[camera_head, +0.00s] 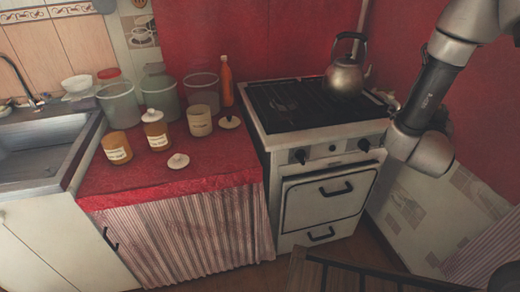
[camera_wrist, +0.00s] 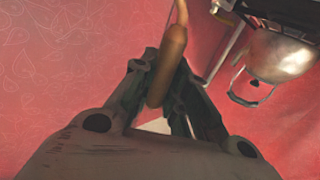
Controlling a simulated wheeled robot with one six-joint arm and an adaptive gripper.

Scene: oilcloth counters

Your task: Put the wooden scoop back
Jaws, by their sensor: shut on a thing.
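In the wrist view, my gripper (camera_wrist: 160,72) is shut on a brown wooden piece, which I take to be the wooden scoop (camera_wrist: 169,58). Its thick part lies between the fingers, and a thinner part runs up to the top edge of the picture. The scoop's far end is cut off there. In the head view, my arm reaches in at the right, beside the stove. The gripper and scoop are mostly hidden behind my arm's end there.
A kettle (camera_head: 345,77) stands on the stove (camera_head: 262,138), close to my arm. On the red counter (camera_head: 215,165) are labelled jars (camera_head: 116,148), loose lids (camera_head: 178,161), translucent canisters (camera_head: 119,106) and an orange bottle (camera_head: 226,82). The counter's front is clear. A sink (camera_head: 40,150) lies left.

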